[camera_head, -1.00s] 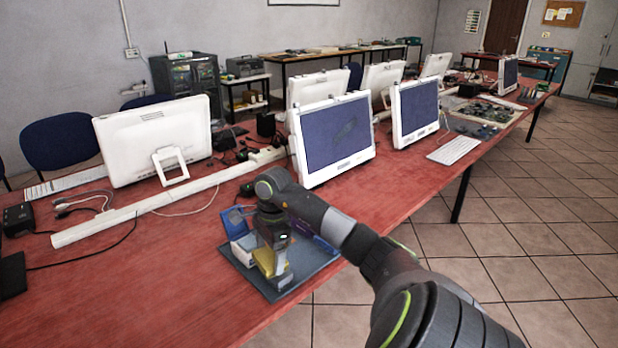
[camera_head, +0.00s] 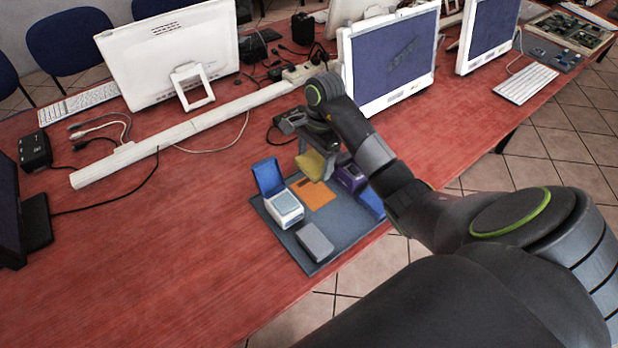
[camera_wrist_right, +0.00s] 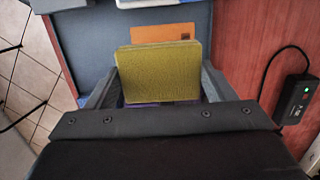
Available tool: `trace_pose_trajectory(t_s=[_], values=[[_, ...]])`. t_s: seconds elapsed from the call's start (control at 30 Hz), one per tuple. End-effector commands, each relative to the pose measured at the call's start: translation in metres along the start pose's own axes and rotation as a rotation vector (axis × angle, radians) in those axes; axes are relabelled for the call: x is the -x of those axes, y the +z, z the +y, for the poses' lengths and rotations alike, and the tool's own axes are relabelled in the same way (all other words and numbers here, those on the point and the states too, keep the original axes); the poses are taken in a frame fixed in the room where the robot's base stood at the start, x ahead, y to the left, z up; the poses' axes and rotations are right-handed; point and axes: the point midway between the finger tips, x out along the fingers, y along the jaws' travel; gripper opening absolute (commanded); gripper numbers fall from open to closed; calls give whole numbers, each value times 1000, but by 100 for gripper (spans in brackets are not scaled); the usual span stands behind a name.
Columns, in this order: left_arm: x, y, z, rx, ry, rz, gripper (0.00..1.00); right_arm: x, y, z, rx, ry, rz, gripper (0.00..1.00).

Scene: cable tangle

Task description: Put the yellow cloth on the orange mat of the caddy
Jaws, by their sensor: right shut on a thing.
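The yellow cloth (camera_head: 312,164) is a flat upright block held by my right gripper (camera_head: 326,158), above the caddy's far side. The cloth (camera_wrist_right: 160,72) fills the space between the right fingers in the right wrist view. The orange mat (camera_head: 313,194) lies on the grey-blue caddy (camera_head: 345,222), just nearer than the cloth; its uncovered part (camera_wrist_right: 163,33) shows beyond the cloth in the wrist view. The cloth's lower edge overlaps the mat's far part in the head view; whether they touch cannot be told. My left gripper is not in view.
On the caddy are a white box (camera_head: 284,208), a blue upright piece (camera_head: 268,176), a grey block (camera_head: 315,241) and a purple box (camera_head: 350,177). A white cable channel (camera_head: 190,136) and monitors stand behind. The red table (camera_head: 150,250) is clear at front left.

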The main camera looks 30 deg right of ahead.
Motion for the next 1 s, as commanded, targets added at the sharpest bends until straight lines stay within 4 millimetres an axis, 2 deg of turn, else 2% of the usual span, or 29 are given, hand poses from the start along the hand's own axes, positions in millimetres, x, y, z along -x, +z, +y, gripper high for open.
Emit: trace_pose_trajectory(t_s=[0.03, 0.17, 0.37, 0.47, 0.6, 0.77, 1.0], values=[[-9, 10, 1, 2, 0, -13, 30, -10, -2, 0, -1, 1, 0, 55], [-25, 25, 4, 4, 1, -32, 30, -27, -4, 0, -2, 1, 0, 55], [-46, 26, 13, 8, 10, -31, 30, -47, -7, 0, -3, 0, 0, 55], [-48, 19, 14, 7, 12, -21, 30, -52, -7, 0, -3, 1, 0, 55], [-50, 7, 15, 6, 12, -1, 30, -73, -10, 1, -5, 4, -1, 55], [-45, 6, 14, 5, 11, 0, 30, -92, -12, 1, -4, 3, -1, 55], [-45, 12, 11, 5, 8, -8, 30, -96, -13, 0, -3, 0, 1, 55]])
